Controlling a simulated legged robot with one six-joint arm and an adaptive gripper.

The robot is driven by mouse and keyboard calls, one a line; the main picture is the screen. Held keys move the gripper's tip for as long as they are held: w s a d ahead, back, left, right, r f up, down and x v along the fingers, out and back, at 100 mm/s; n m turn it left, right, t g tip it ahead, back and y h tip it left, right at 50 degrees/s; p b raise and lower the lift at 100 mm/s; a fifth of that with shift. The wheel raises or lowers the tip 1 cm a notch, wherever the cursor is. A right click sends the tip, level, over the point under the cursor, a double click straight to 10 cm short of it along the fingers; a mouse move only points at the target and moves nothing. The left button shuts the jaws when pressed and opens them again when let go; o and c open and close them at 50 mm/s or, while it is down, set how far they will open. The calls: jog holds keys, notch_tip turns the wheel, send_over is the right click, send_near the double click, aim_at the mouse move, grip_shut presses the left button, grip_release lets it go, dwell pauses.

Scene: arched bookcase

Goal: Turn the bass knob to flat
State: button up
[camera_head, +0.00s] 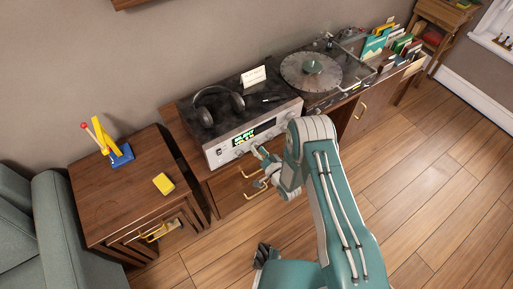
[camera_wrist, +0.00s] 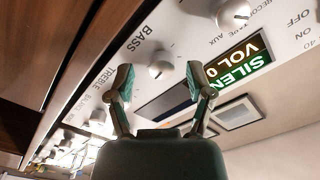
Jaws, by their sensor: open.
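The bass knob (camera_wrist: 160,65) is a small silver round knob on the pale front panel of the amplifier (camera_head: 222,152), beside the printed word BASS in the wrist view. Its pointer setting is too small to read surely. My gripper (camera_wrist: 160,82) is open, with one finger on each side of the knob in the wrist view. I cannot tell whether the fingertips touch it. In the head view my gripper (camera_head: 260,154) is close to the amplifier's front, and the knob there is hidden or too small to make out.
The treble knob (camera_wrist: 97,116) and a larger knob (camera_wrist: 233,14) flank the bass knob. A green display (camera_wrist: 240,66) is lit. Headphones (camera_head: 218,105) lie on the amplifier; a turntable (camera_head: 312,72) stands to its right. Drawer handles (camera_head: 257,190) jut out below. The wooden floor at right is clear.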

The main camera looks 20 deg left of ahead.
jog(key=shift+w+a, duration=0.4)
jog(key=shift+a, duration=0.15)
jog(key=shift+c, duration=0.4)
grip_shut()
